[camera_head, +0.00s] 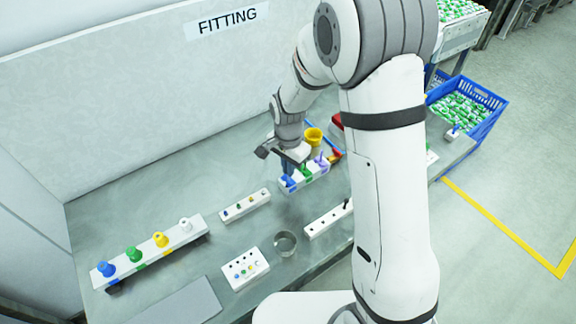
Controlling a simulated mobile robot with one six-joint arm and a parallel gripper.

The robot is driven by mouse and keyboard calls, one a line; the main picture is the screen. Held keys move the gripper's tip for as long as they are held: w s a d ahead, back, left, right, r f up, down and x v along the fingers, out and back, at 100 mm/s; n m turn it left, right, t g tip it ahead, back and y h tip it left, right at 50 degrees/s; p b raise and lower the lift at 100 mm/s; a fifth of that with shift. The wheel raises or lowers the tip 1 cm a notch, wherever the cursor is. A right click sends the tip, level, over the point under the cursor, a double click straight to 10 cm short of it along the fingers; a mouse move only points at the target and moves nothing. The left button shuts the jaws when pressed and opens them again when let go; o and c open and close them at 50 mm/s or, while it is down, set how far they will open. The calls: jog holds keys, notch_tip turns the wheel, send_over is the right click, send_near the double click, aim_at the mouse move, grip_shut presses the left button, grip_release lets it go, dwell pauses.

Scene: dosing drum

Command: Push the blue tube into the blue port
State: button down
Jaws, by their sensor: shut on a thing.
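My gripper (291,163) is at the back middle of the bench, pointing down over a white block (318,175) with coloured parts. It appears shut on the blue tube (288,180), which shows just under the fingers at the block's left end. The blue port is at that end, mostly hidden by the tube and gripper. I cannot tell how deep the tube sits in it. A green piece (306,172) and a purple piece (321,161) stand on the same block, to the right of the blue tube.
A yellow cup (313,137) stands behind the block. A rail (150,252) with blue, green, yellow and white fittings lies at left. Small white blocks (245,269) and a round metal dish (285,243) lie in front. My arm hides the bench's right part.

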aim_at(288, 179)
jog(key=shift+f, duration=0.3)
jog(key=shift+f+b, duration=0.7)
jog(key=shift+b, duration=0.05)
jog(key=shift+f+b, duration=0.45)
jog(key=shift+f, duration=0.1)
jog(key=c, duration=1.5)
grip_release()
jog(key=shift+r, duration=0.15)
notch_tip(288, 179, up, 10)
jog(key=p, duration=0.6)
jog(key=shift+r+p, duration=0.2)
jog(key=shift+p, duration=0.15)
